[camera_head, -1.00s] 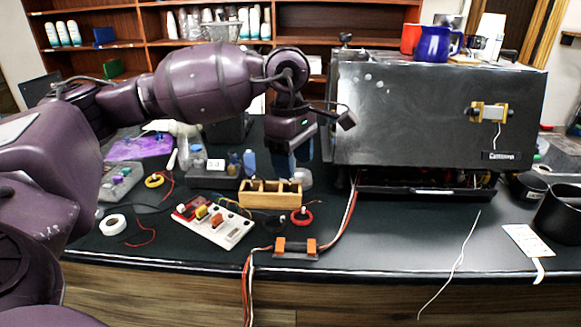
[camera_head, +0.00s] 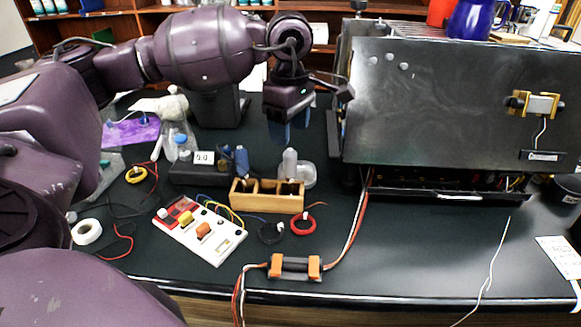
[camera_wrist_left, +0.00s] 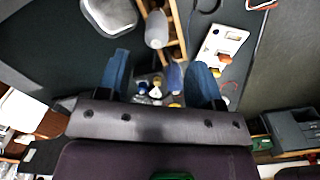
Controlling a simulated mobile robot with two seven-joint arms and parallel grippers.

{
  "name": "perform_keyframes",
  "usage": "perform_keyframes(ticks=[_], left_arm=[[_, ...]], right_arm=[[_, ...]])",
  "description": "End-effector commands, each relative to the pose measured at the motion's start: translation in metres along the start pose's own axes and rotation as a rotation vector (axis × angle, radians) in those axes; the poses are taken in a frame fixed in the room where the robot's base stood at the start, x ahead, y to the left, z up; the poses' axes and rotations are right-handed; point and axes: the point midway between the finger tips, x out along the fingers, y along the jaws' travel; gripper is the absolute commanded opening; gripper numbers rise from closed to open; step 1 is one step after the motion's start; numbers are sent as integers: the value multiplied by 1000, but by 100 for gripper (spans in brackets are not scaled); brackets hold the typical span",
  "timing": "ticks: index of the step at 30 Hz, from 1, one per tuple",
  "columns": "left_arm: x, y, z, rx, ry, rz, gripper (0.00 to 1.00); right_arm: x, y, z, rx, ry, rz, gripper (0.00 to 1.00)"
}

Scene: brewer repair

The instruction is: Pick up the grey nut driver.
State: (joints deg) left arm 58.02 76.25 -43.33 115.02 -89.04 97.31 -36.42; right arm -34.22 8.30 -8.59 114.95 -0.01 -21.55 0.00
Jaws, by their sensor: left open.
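The grey nut driver (camera_head: 290,163) stands upright, handle up, at the right end of a wooden rack (camera_head: 267,203). Its grey handle (camera_wrist_left: 156,28) shows ahead of the fingers in the left wrist view. A blue-handled driver (camera_head: 241,161) stands at the rack's left end; its blue handle (camera_wrist_left: 175,76) also shows in the left wrist view. My left gripper (camera_head: 288,132) is open and empty, beyond and above the rack, with its blue fingers pointing down. It also shows in the left wrist view (camera_wrist_left: 160,82), apart from the grey driver. My right gripper is not in view.
The black brewer (camera_head: 440,110) stands close on the right. A switch board (camera_head: 200,232), a red ring (camera_head: 303,225) and an orange-ended part with wires (camera_head: 295,267) lie in front.

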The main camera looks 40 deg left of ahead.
Motion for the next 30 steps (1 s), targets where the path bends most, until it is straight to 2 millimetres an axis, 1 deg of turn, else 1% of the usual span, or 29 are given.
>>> perform_keyframes(ticks=[1,4,6,13,21,24,30], left_arm=[[9,0,0,0,0,-3,60],[24,0,0,0,0,-4,60],[30,0,0,0,1,-2,60],[44,1,0,0,-1,-2,60],[79,3,-2,0,0,-3,60],[85,4,-2,0,0,-1,60],[86,4,-2,0,0,0,60]], right_arm=[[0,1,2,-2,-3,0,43],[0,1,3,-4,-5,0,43],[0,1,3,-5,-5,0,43],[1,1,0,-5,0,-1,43],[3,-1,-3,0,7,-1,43],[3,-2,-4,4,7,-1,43],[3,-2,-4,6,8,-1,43]])
